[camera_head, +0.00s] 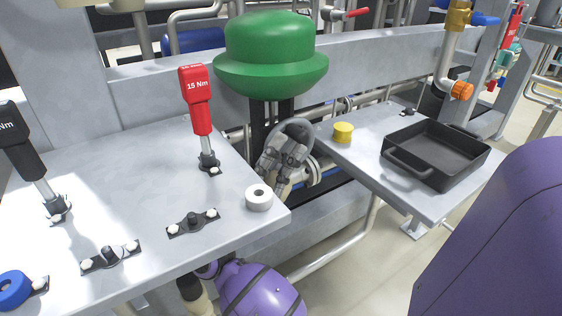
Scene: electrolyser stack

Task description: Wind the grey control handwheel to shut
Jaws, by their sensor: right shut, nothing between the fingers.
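The grey control handwheel (297,122) shows only as part of a rim, just below the green domed valve head (271,55) and in front of its dark post. My right gripper (286,148) is at the handwheel, in front of it, and hides most of its face. Its fingers are shut with nothing between them. They overlap the rim in the picture; I cannot tell whether they touch it. My left gripper is not in view.
A left bench (130,180) holds a red 15 Nm torque tool (198,100), a black one (20,140), a white ring (259,198) and a blue ring (14,288). A right shelf (360,150) carries a yellow cap (343,132) and black tray (408,165). A gap separates them.

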